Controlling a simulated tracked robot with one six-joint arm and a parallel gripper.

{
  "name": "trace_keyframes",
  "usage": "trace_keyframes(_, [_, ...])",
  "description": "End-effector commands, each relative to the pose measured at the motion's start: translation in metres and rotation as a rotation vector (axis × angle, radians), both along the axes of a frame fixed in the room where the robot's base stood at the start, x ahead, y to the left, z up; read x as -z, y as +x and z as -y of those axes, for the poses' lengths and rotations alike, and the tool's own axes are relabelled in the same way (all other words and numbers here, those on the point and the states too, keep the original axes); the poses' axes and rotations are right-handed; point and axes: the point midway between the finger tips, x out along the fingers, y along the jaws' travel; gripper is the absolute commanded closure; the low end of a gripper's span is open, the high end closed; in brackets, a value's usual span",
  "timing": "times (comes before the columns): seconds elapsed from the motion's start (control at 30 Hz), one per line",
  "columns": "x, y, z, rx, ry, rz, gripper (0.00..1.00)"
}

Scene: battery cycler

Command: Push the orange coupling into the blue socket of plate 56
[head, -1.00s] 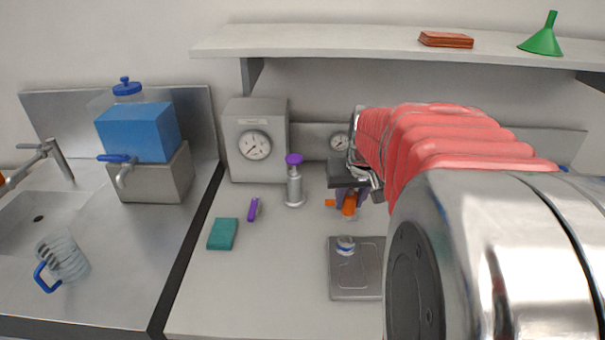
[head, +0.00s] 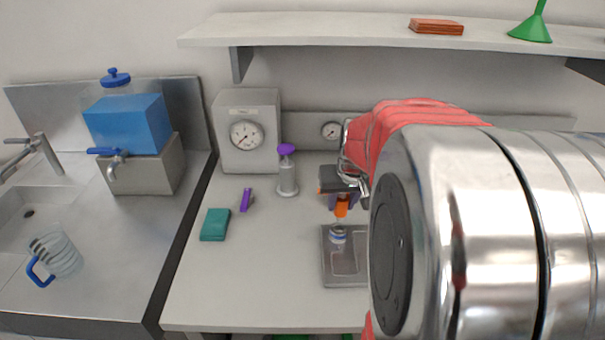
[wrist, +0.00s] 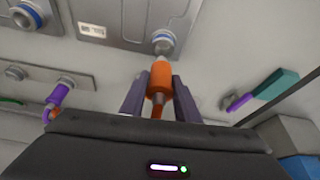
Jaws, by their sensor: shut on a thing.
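My gripper (wrist: 159,88) is shut on the orange coupling (wrist: 159,78), with one dark purple finger on each side. In the head view my gripper (head: 343,200) holds the coupling (head: 341,209) just above the blue-ringed socket (head: 338,236) of a grey plate (head: 343,268). In the wrist view the coupling's pale tip overlaps the near edge of this socket (wrist: 164,43); I cannot tell whether it touches or has entered. The plate (wrist: 125,12) carries a white label, too small to read.
Another blue-ringed socket (wrist: 25,17) is at the wrist view's upper left. A purple-and-orange fitting (wrist: 59,97) is below it. In the head view a teal block (head: 215,225), a purple clip (head: 246,199) and a purple-topped cylinder (head: 287,177) stand left of the plate.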

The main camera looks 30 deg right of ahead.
Motion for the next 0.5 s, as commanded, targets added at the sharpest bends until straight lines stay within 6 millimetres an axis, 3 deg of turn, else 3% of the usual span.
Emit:
trace_keyframes(0.2, [0.018, 0.000, 0.000, 0.001, 0.001, -0.002, 1.00])
trace_keyframes(0.5, [0.020, -0.002, 0.000, 0.002, 0.001, 0.000, 1.00])
